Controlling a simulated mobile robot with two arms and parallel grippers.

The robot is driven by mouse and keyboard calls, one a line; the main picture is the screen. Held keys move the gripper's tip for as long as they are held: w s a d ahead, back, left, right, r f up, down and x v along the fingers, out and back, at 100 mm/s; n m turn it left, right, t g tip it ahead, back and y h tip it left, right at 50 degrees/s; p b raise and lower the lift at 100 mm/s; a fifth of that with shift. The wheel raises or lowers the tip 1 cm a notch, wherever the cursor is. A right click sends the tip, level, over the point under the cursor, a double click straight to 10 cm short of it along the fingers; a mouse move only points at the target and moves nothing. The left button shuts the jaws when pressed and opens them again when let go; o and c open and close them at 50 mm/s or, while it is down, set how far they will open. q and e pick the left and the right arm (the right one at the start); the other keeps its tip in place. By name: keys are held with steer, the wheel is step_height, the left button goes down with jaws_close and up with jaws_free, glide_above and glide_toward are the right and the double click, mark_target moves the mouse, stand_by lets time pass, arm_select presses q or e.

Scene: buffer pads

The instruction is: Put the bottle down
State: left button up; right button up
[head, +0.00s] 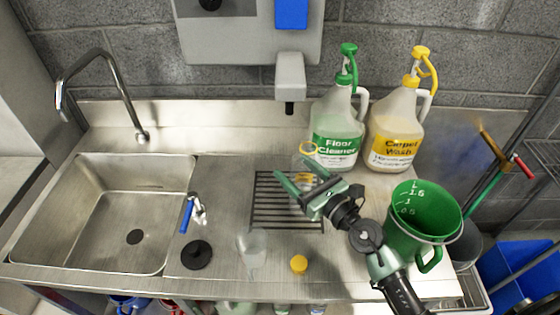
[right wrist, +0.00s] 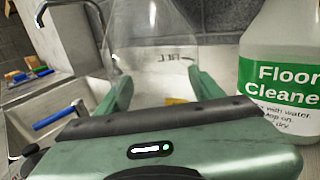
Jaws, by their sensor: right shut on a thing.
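A clear, see-through bottle (head: 306,180) with an orange ring at its mouth and a yellow patch is between the fingers of my right gripper (head: 292,168). The gripper is shut on it, over the drain grate (head: 262,215). In the right wrist view the clear bottle (right wrist: 150,45) rises between the two green fingers (right wrist: 152,92), with mirrored lettering on its wall. I cannot tell whether its base touches the grate. My left gripper is not in view.
The floor cleaner jug (head: 337,130) and carpet wash jug (head: 397,130) stand just behind. A green measuring jug (head: 425,215) is at right. A clear vessel (head: 251,250), yellow cap (head: 299,264) and black disc (head: 196,255) are in front. The sink (head: 90,215) lies left.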

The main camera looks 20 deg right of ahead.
arm_select(q)
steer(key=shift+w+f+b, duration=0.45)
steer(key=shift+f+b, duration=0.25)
steer(key=shift+b, duration=0.3)
arm_select(e)
steer(key=w+a+f, duration=0.2)
steer(key=w+f, duration=0.1)
steer(key=w, duration=0.3)
steer(key=shift+a+f, duration=0.25)
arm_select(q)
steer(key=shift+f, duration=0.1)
arm_select(e)
steer(key=shift+f, duration=0.2)
steer(key=o, duration=1.5)
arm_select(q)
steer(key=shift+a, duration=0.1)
arm_select(e)
steer(key=shift+r, duration=0.15)
